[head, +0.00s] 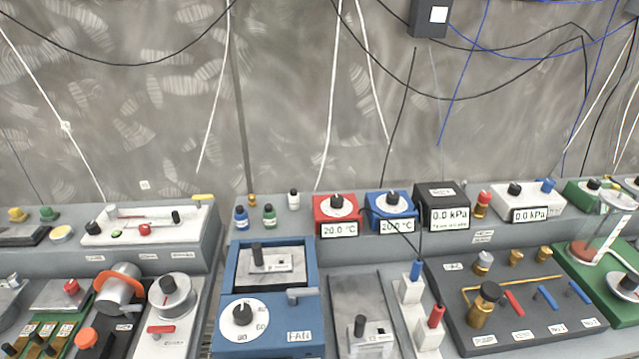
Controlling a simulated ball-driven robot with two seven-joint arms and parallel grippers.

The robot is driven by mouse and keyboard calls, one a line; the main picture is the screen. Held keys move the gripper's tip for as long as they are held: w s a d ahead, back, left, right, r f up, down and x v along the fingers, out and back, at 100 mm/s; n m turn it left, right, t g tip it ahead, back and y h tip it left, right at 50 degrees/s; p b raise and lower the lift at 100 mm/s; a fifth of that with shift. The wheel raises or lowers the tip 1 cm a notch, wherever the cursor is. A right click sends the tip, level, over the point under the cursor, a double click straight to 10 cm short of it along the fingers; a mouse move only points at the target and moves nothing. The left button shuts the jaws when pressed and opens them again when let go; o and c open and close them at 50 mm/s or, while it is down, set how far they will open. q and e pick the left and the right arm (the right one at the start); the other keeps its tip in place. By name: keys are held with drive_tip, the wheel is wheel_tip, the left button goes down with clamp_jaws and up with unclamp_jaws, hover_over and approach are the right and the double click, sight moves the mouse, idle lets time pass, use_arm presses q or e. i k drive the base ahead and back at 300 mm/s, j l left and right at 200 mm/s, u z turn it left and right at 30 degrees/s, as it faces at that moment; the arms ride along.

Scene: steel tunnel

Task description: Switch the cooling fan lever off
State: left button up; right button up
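The cooling fan unit is a blue box (265,341) marked FAN, low in the middle of the head view. A recess at its back holds a grey plate (283,268) with a dark upright lever (257,252) standing on its left part. The small print beside the lever is too small to read. A white dial with a black knob (242,314) sits on the front of the box. A small grey handle (302,293) sticks out at its right edge. Neither of my grippers is in view.
A similar black lever (359,325) stands on a grey plate to the right. Small blue and green bottles (269,216) stand behind the fan box. Red and blue temperature units (335,213) are on the shelf behind. Cables hang on the wall above.

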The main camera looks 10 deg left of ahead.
sight(293, 294)
drive_tip(key=k+j+z, duration=0.15)
drive_tip(key=z, duration=0.25)
drive_tip(key=k+j+z, duration=0.15)
drive_tip(key=z, duration=0.25)
drive_tip(key=k+j+z, duration=0.15)
drive_tip(key=z, duration=0.2)
drive_tip(key=k+j, duration=0.05)
drive_tip(key=j, duration=0.05)
